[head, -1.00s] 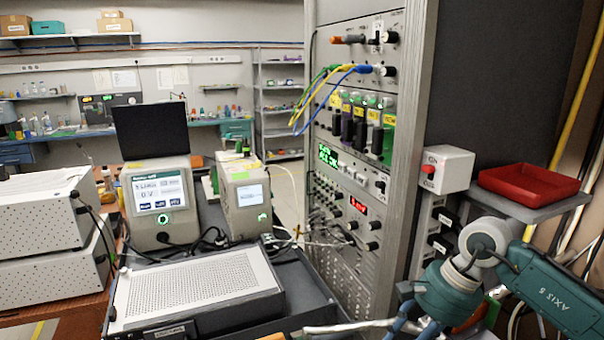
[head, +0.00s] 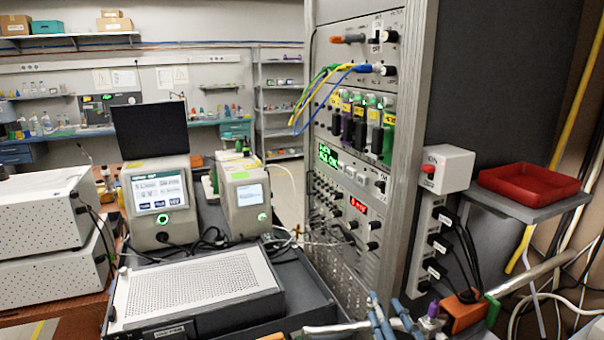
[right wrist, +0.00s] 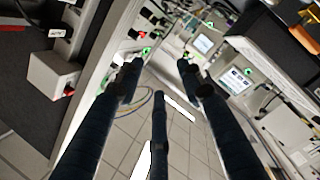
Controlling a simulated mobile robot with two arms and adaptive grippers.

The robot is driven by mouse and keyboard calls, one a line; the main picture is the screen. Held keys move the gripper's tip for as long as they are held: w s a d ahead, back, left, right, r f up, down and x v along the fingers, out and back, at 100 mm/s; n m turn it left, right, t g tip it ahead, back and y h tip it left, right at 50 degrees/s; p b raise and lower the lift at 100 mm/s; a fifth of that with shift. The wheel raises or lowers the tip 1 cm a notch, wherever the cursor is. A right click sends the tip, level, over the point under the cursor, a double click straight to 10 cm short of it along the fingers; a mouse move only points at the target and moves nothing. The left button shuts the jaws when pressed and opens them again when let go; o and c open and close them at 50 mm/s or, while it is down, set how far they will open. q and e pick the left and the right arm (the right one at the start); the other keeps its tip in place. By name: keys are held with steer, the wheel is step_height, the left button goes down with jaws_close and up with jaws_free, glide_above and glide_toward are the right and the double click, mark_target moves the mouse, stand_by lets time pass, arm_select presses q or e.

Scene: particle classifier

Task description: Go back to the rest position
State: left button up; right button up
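My right gripper (head: 387,308) shows at the bottom of the head view, right of centre, with only its blue fingers in the picture. In the right wrist view, its dark fingers (right wrist: 158,78) are spread apart, with floor showing between them and nothing held. The fingers are in front of the foot of the instrument rack (head: 345,150). My left gripper is in neither view.
The red tray (head: 528,183) sits on a grey shelf (head: 535,208) at right, beside a white box with a red button (head: 445,169). Black plugs and cables hang below. A perforated instrument (head: 200,287) is on the cart at left. Floor is open behind the rack.

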steer(key=s+d+f+m+g+h, duration=0.1)
steer(key=s+d+f+m+g, duration=0.1)
steer(key=s+f+m+g, duration=0.45)
steer(key=s+d+f+m+g+h, duration=0.1)
steer(key=s+d+f, duration=0.25)
steer(key=f, duration=0.65)
steer(key=s+a+f+m+g, duration=0.1)
steer(key=s+f+m+g, duration=0.3)
steer(key=s, duration=0.6)
steer(key=s+f+m+g, duration=0.1)
steer(key=s+f+g, duration=0.2)
steer(key=s+f, duration=0.45)
steer(key=s+f+g, duration=0.1)
steer(key=s+f, duration=0.1)
steer(key=f, duration=1.1)
steer(key=s+f, duration=0.3)
steer(key=f, duration=1)
steer(key=s+d+f+n+g, duration=0.1)
steer(key=s+d+f, duration=0.1)
steer(key=s+f, duration=1.2)
steer(key=shift+s+d, duration=0.4)
steer(key=shift+s, duration=0.55)
steer(key=shift+f, duration=0.1)
